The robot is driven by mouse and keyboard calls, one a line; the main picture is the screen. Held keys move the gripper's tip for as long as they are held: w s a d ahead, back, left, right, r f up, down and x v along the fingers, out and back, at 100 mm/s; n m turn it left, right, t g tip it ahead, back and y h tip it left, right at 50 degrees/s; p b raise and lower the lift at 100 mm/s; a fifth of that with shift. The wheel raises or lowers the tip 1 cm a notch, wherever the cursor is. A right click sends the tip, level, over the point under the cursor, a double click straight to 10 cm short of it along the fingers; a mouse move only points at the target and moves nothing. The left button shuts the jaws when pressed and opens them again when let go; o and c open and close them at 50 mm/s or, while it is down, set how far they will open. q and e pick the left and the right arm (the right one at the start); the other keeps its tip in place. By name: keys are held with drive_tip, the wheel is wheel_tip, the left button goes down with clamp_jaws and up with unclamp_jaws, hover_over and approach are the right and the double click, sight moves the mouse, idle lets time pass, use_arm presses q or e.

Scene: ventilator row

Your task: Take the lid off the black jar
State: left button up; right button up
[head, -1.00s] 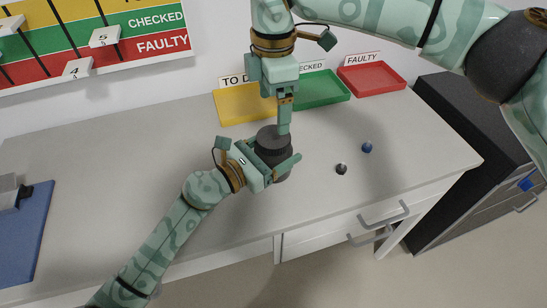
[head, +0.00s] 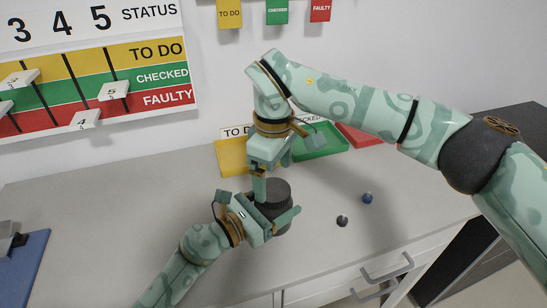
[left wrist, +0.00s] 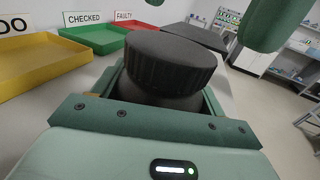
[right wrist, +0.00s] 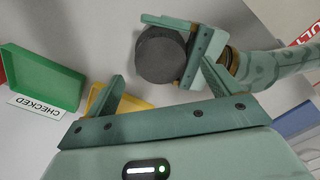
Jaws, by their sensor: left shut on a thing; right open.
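The black jar (head: 284,222) is upright, with its ribbed dark lid (head: 275,190) on top. My left gripper (head: 276,218) is shut around the jar's body below the lid. In the left wrist view the lid (left wrist: 170,62) sits above the fingers, and the jar body (left wrist: 160,96) shows between them. My right gripper (head: 259,190) points down at the left side of the lid in the head view. In the right wrist view it is open (right wrist: 163,85) and empty, with the lid (right wrist: 160,55) beyond its fingers. I cannot tell whether the jar touches the counter.
A dark ball (head: 342,221) and a blue ball (head: 367,198) lie on the counter to the right. Yellow (head: 230,158), green (head: 320,142) and red (head: 357,135) trays stand along the wall. A blue mat (head: 22,265) lies far left. The counter between is clear.

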sight(274, 189)
drive_tip(key=shift+f, duration=2)
